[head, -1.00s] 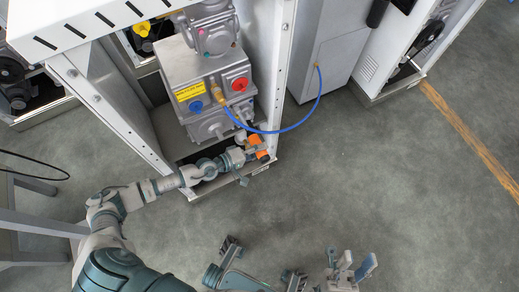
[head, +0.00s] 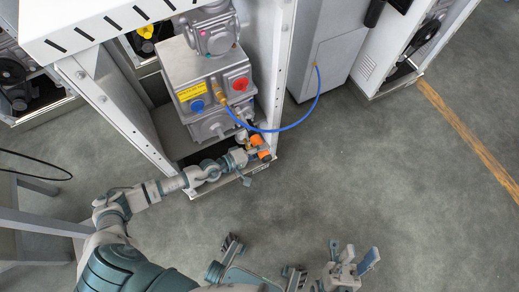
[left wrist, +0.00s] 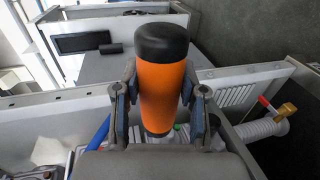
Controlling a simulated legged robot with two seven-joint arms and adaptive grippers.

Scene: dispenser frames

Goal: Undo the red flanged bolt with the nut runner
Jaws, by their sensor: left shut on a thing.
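The orange nut runner (left wrist: 163,90) with black ends is upright between the two fingers of my left gripper (left wrist: 164,92) in the left wrist view. In the head view the same left gripper (head: 252,150) is shut on it, low at the front opening of the white cabinet, in front of the grey pump unit (head: 193,70). The tool's lower end is hidden in the wrist view. I cannot make out the red flanged bolt for sure; a red round fitting (head: 236,84) shows on the pump unit. My right gripper (head: 352,264) is low in the head view, its fingers apart and empty.
A blue hose (head: 306,112) loops from a brass fitting on the pump unit to the neighbouring cabinet (head: 330,62). A grey frame (head: 35,215) stands at left. The floor (head: 400,170) at right is clear.

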